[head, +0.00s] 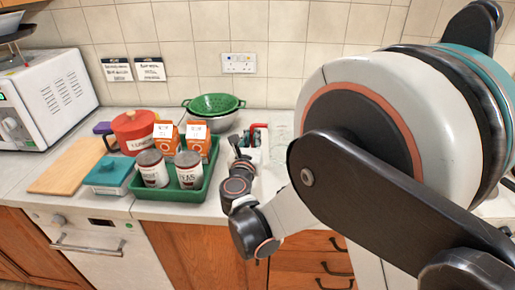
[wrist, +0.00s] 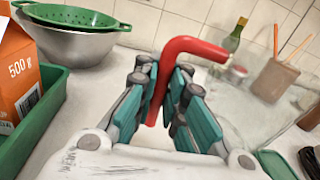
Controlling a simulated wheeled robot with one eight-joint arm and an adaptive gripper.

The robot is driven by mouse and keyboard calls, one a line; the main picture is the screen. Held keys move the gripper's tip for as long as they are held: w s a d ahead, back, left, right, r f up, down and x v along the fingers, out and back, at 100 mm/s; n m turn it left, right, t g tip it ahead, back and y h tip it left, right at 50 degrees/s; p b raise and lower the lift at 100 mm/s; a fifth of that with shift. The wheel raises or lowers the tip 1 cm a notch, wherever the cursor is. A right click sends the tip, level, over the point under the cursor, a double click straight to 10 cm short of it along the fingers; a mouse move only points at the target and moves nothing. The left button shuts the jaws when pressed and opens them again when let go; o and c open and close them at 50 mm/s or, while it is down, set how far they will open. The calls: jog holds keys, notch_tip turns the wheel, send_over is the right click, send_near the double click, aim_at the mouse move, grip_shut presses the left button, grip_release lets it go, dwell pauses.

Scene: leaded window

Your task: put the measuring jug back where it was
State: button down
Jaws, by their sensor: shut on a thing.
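The measuring jug has a red handle (wrist: 195,47), seen in the wrist view. Its body looks clear and is hard to make out against the worktop; in the head view it shows faintly as a clear shape (head: 281,141) beside my gripper (head: 257,139). In the wrist view my gripper (wrist: 162,82) is shut on the red handle, with teal fingers on either side of it. I cannot tell whether the jug's base touches the worktop. My arm hides the worktop to the right in the head view.
A green tray (head: 176,194) holding tins and orange cartons stands left of my gripper. A green colander (head: 214,104) sits on a metal bowl (head: 212,123) behind. A bottle (wrist: 236,34) and brown holder (wrist: 271,79) stand beyond the jug. A wooden board (head: 66,178) lies left.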

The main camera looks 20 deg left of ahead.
jog(key=shift+f+b, duration=0.85)
jog(key=shift+f, duration=1.35)
jog(key=c, duration=1.7)
grip_release()
jog(key=shift+f, duration=0.1)
jog(key=shift+s, duration=0.15)
jog(key=s, duration=0.4)
jog(key=s+d+p, duration=0.1)
jog(key=s, duration=0.2)
jog(key=s+p, duration=0.1)
jog(key=s, duration=0.3)
jog(key=shift+s+d, duration=0.35)
